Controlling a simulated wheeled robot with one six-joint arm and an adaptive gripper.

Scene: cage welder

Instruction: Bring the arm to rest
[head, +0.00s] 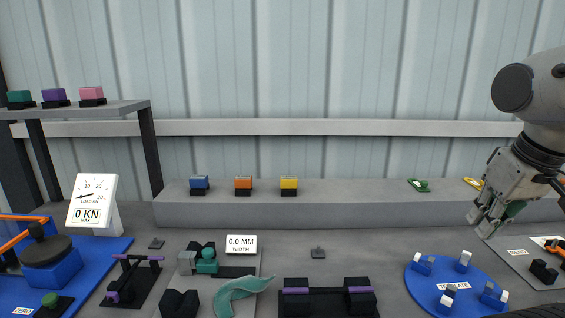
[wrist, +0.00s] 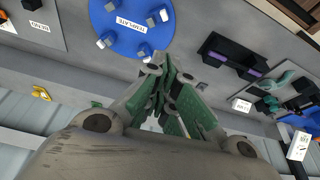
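My gripper (head: 481,221) hangs at the right side of the head view, tilted down and to the left, above the bench behind the blue template disc (head: 418,285). In the wrist view my gripper (wrist: 164,66) shows its green-padded fingers converging until the tips meet or nearly meet. Nothing is seen held between them. The fingertips appear clear of everything on the bench. My arm comes in from the right edge of the head view; most of it is out of the picture.
Small blocks ring the disc. A raised ledge (head: 350,208) behind carries blue, orange and yellow blocks and a green piece (head: 419,185). A clamp fixture (head: 328,300), a width gauge (head: 241,245) and a load dial (head: 92,200) stand leftward. A bending sign board (head: 517,252) lies right.

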